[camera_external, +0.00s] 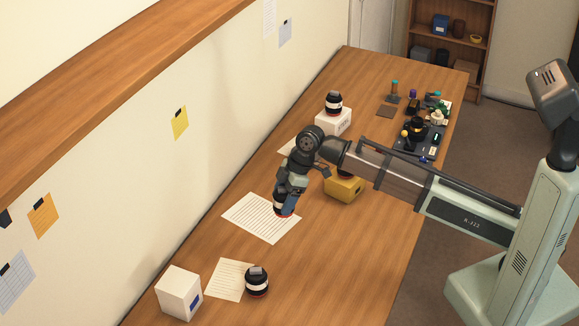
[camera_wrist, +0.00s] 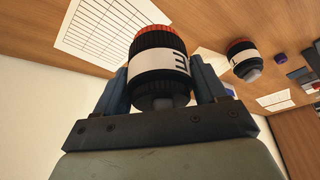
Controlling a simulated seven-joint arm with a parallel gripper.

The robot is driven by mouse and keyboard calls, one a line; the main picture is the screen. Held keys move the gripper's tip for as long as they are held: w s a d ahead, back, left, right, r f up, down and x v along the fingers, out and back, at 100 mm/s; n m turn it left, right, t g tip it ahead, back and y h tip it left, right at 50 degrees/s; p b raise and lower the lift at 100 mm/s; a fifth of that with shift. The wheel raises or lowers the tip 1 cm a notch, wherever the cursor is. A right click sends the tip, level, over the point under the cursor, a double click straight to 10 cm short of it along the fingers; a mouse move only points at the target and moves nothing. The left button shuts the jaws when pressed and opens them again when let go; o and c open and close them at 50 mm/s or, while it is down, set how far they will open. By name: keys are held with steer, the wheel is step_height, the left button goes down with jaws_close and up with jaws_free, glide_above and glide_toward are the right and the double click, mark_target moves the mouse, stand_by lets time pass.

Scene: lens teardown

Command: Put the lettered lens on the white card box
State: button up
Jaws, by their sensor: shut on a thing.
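My gripper (camera_external: 285,203) is shut on a black lens with a white band and a red ring. In the wrist view the held lens (camera_wrist: 160,62) sits between both fingers (camera_wrist: 162,85), and part of a dark letter shows on its band. In the external view it is mostly hidden by the gripper, over a lined sheet (camera_external: 258,222); I cannot tell its height. A white box (camera_external: 180,294) with a blue label stands bare-topped at the front left. Another white box (camera_external: 333,122) farther back has a black lens (camera_external: 334,102) on top.
A third black lens (camera_external: 257,283) stands at the edge of a small sheet (camera_external: 229,278) near the front box. A yellow box (camera_external: 343,187) sits just right of my gripper, close to my arm. Small parts and a dark tray (camera_external: 418,141) crowd the far right. The wall borders the left.

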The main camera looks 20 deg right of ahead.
steer(key=s+a+r+n+g, duration=0.1)
steer(key=s+a+r+n, duration=0.15)
steer(key=s+a, duration=0.55)
steer(key=s+a+r+n, duration=0.1)
steer(key=s+a+r, duration=0.2)
steer(key=a, duration=0.9)
steer(key=s+a+r+n+g, duration=0.1)
steer(key=s+a+r, duration=0.2)
steer(key=s+a, duration=0.5)
steer(key=n+g, duration=0.1)
steer(key=n, duration=0.2)
glide_above(172, 286)
steer(key=w+d, duration=0.1)
steer(key=d, duration=0.1)
steer(key=shift+h, duration=0.4)
steer(key=shift+w+a+f, duration=0.1)
steer(key=shift+a+f, duration=0.05)
steer(key=shift+f, duration=1.7)
steer(key=shift+w+a+f, duration=0.1)
steer(key=shift+f, duration=1.7)
steer(key=shift+f, duration=0.15)
steer(key=shift+s+d+f+n, duration=0.1)
steer(key=shift+f+n, duration=0.15)
steer(key=shift+f, duration=0.05)
